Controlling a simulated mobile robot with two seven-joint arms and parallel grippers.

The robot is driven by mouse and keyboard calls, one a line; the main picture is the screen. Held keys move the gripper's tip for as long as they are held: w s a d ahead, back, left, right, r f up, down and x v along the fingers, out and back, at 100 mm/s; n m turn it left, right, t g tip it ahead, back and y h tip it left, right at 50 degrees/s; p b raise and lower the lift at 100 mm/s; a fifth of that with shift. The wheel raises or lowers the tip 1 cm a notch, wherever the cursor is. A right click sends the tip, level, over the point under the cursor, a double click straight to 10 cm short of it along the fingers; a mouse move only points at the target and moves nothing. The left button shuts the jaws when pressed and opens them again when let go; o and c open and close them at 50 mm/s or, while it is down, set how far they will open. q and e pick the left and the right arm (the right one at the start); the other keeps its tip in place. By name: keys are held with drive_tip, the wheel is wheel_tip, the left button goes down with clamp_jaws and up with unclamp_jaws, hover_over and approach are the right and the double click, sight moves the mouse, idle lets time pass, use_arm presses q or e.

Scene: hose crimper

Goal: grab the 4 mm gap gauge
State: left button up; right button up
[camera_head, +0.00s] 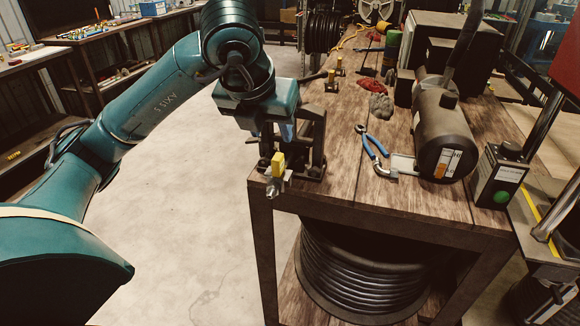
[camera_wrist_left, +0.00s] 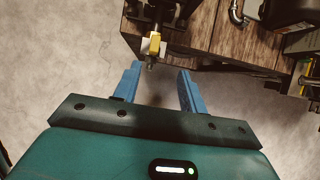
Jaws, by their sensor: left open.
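A small yellow block with a silver end (camera_head: 278,165) sits at the dark clamp-like fixture (camera_head: 312,150) on the bench's near left corner. It also shows in the left wrist view (camera_wrist_left: 154,43), just beyond the fingertips and roughly between them. No size marking is readable, so I cannot tell whether it is the 4 mm gap gauge. More small yellow pieces (camera_head: 331,80) stand farther back on the bench. My left gripper (camera_head: 285,132) hangs over the fixture, pointing down. Its blue fingers (camera_wrist_left: 159,70) are apart and empty. My right gripper is not in view.
Blue-handled pliers (camera_head: 373,146) lie on the wooden bench (camera_head: 345,190). A dark cylinder (camera_head: 442,130) and a box with a green button (camera_head: 499,178) stand at right. A coiled hose (camera_head: 365,270) sits on the shelf below. The floor left of the bench is clear.

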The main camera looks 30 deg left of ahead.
sight(277, 158)
use_arm(q)
drive_tip(key=x, duration=0.7)
drive_tip(key=shift+w+a+f, duration=0.1)
drive_tip(key=shift+a+f, duration=0.1)
drive_tip(key=shift+a+p+x, duration=0.2)
drive_tip(key=shift+p+x, duration=0.25)
drive_tip(key=shift+x, duration=0.9)
drive_tip(key=shift+a+p+x, duration=0.2)
drive_tip(key=shift+p+x, duration=0.2)
drive_tip(key=shift+x, duration=0.95)
drive_tip(key=shift+c, duration=0.2)
clamp_jaws()
